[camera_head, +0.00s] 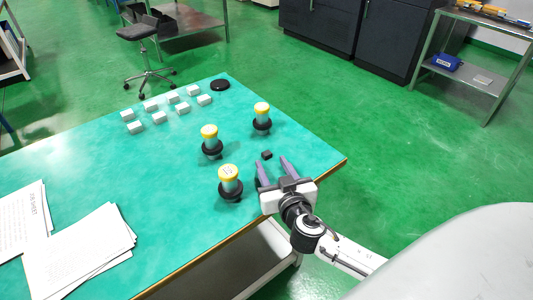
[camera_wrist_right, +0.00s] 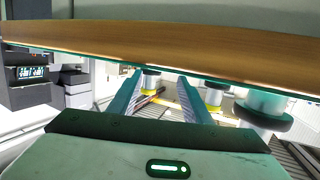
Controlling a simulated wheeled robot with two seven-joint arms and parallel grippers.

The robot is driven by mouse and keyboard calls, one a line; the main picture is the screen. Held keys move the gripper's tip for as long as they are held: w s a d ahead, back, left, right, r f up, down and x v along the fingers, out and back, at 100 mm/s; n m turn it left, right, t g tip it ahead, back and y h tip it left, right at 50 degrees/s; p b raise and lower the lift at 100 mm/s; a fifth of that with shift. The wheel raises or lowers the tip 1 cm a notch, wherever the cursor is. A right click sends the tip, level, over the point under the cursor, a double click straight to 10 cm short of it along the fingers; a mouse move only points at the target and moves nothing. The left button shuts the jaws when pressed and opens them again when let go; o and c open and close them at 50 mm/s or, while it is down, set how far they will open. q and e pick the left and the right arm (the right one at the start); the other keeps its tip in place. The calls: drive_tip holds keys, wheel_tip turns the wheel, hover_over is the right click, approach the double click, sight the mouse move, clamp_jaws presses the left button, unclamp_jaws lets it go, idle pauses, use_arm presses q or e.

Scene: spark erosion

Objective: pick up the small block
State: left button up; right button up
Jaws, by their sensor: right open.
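The small block (camera_head: 267,155) is dark, nearly black, and lies on the green table top (camera_head: 300,145) near its right edge in the head view. My right gripper (camera_head: 271,162) is open, with its two purple-grey fingers pointing toward the block. In the head view the block shows just by the fingertips, between their lines; I cannot tell whether it is between the fingers in depth. In the right wrist view the open fingers (camera_wrist_right: 160,76) show with no block clearly visible between them. My left gripper is not in view.
Yellow-capped cylinders in black round bases stand close by: one (camera_head: 230,183) left of the gripper, one (camera_head: 211,142) further left, one (camera_head: 262,118) behind the block. Several white blocks (camera_head: 173,97) and a black disc (camera_head: 220,85) lie at the back. Papers (camera_head: 80,255) lie front left.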

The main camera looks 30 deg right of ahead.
sight(267, 153)
drive_tip(key=x, duration=0.4)
drive_tip(key=shift+w+d, duration=0.2)
clamp_jaws()
